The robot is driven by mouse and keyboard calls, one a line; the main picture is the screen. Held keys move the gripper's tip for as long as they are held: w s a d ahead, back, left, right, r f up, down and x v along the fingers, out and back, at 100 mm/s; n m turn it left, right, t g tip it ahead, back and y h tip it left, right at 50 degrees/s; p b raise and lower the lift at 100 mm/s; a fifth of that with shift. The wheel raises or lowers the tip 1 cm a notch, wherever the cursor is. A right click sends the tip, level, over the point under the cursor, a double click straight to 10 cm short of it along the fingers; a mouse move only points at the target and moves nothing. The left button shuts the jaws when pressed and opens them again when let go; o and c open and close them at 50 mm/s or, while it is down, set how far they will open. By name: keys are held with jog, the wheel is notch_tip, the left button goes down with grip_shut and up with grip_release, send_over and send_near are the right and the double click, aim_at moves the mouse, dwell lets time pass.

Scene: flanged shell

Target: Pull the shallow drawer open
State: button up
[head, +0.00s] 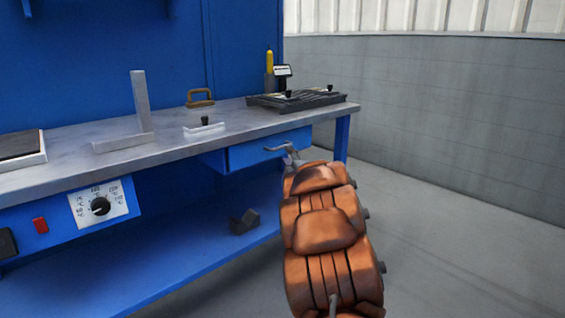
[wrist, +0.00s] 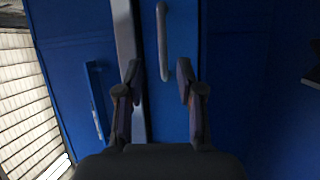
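The shallow drawer (head: 248,154) is a blue front under the right end of the workbench top, and it looks closed. Its grey bar handle (wrist: 162,42) runs upright in the wrist view; in the head view part of the handle (head: 276,148) shows beside the end of my arm. My gripper (wrist: 160,84) is open, with a dark finger on each side. The handle lies ahead of the gap between the fingers, and nothing is held. Whether the handle's lower end is between the fingertips is hard to tell. In the head view my orange-covered arm hides most of the gripper.
The grey bench top (head: 170,143) overhangs the drawer. On it stand an angle bracket (head: 142,110), a brown handled block (head: 200,98) and a dark grate (head: 297,101). A dial panel (head: 100,204) is at left. A blue leg (head: 342,138) stands right; floor there is clear.

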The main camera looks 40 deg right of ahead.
aim_at(283, 147)
jog(key=shift+n, duration=0.3)
jog(key=shift+b+x, duration=1.3)
jog(key=shift+x, duration=2.6)
jog(key=shift+d+f, duration=0.1)
jog(key=shift+f, duration=0.1)
grip_shut()
